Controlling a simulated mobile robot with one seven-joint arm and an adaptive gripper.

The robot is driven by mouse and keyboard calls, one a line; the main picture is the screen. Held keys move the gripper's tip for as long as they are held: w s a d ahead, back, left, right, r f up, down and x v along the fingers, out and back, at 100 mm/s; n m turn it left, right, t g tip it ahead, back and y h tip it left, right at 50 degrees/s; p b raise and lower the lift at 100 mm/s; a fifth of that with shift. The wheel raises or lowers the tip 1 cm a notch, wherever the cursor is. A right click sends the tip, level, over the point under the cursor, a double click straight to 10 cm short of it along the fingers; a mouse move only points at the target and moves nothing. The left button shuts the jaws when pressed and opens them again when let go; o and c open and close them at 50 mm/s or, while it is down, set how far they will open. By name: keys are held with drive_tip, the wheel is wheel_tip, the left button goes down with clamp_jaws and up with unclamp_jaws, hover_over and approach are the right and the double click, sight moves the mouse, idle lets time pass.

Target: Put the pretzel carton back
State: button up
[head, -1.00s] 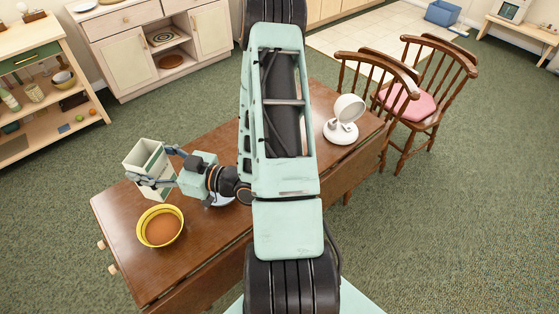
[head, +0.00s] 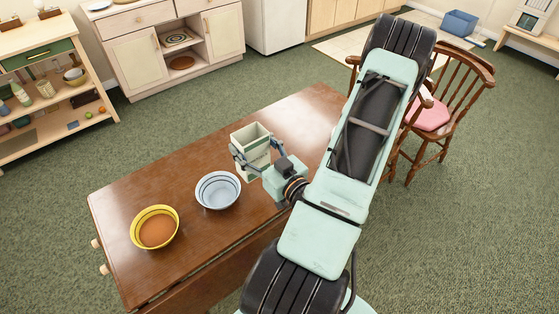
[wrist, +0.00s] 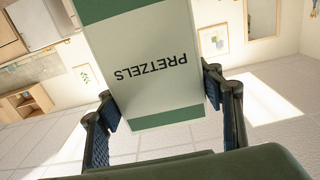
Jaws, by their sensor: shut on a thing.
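The pretzel carton (head: 251,137) is pale with green bands and an open top. My gripper (head: 250,157) is shut on it, with one finger on each side, and holds it roughly upright over the middle of the brown table (head: 180,175). I cannot tell how far its base is above the tabletop. In the wrist view the carton (wrist: 150,75) fills the middle between the pads of my gripper (wrist: 160,98), with the word PRETZELS upside down.
A blue-grey bowl (head: 218,190) stands just left of the carton, and a yellow bowl (head: 156,228) farther left. Bare tabletop lies behind the carton. Chairs (head: 445,105) stand at the right. A shelf unit (head: 45,125) and a cabinet (head: 135,58) stand at the back left.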

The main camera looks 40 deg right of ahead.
sight(257, 138)
drive_tip(key=shift+w+d+f+b, duration=0.15)
drive_tip(key=shift+d+f+b, duration=0.4)
drive_tip(key=shift+b, duration=0.65)
drive_tip(key=shift+w+d+f+b, duration=0.1)
drive_tip(key=shift+d+f+b, duration=0.15)
drive_tip(key=shift+d+b, duration=0.75)
drive_tip(key=shift+w+d+f+b, duration=0.15)
drive_tip(key=shift+d+f+b, duration=0.25)
drive_tip(key=shift+b, duration=1.05)
drive_tip(key=w+d+f+b, duration=0.1)
drive_tip(key=d+f+b, duration=0.8)
drive_tip(key=b, duration=0.3)
drive_tip(key=shift+w+f, duration=0.4)
drive_tip(key=shift+f, duration=0.25)
drive_tip(key=shift+d, duration=0.1)
drive_tip(key=shift+f+b, duration=0.25)
drive_tip(key=shift+b, duration=0.1)
drive_tip(key=o, duration=1.2)
drive_tip(key=shift+r, duration=0.1)
